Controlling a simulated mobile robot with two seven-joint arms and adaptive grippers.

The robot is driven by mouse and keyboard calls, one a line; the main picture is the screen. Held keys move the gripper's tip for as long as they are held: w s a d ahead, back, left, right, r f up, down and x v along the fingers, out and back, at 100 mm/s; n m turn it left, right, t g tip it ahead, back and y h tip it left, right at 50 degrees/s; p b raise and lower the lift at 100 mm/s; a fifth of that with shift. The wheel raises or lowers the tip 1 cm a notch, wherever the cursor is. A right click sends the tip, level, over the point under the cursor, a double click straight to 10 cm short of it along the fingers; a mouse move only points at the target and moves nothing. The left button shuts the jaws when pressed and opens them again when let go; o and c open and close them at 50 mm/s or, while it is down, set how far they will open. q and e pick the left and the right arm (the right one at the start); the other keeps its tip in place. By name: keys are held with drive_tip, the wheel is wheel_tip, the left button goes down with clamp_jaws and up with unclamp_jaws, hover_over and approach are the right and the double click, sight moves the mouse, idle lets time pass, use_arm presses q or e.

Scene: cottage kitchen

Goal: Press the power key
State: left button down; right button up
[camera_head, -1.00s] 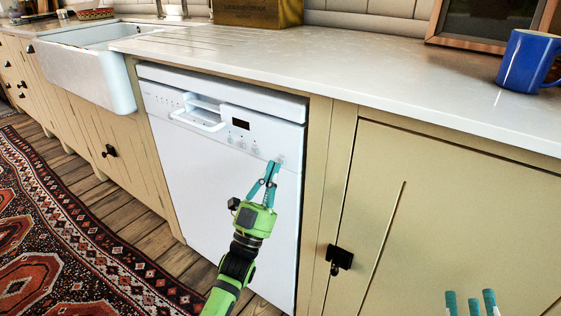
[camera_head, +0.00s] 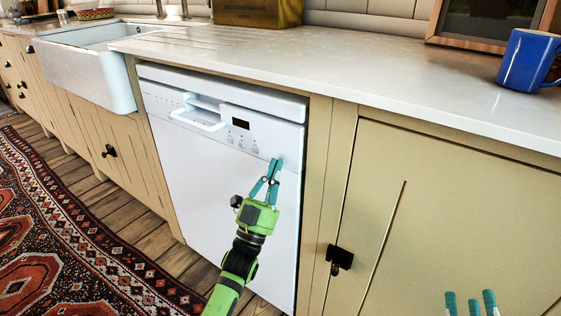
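The white dishwasher (camera_head: 215,185) is built in under the worktop, its door shut. Its front panel has a dark display (camera_head: 241,124), several small round buttons (camera_head: 242,144) below it and a recessed handle (camera_head: 198,120). My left gripper (camera_head: 276,161) is at the panel's right end, its teal fingertips close together. The tips cover the spot where a power key seems to be, so I see little of it. I cannot tell whether they touch it. My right gripper (camera_head: 470,301) shows only its fingertips at the lower right, apart and empty.
The pale worktop (camera_head: 330,65) overhangs the dishwasher. A blue mug (camera_head: 525,58) stands on it at the right. A cream cupboard (camera_head: 440,210) with a dark latch (camera_head: 339,258) is right of the dishwasher. A white sink (camera_head: 88,75) is at the left.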

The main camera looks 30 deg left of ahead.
use_arm(q)
drive_tip(key=shift+w, duration=0.15)
drive_tip(key=shift+s, duration=0.2)
idle(0.3)
drive_tip(key=shift+s+p, duration=0.3)
drive_tip(key=shift+s, duration=0.15)
drive_tip(key=s+p, duration=0.3)
drive_tip(key=s, duration=0.3)
drive_tip(key=shift+a, duration=0.3)
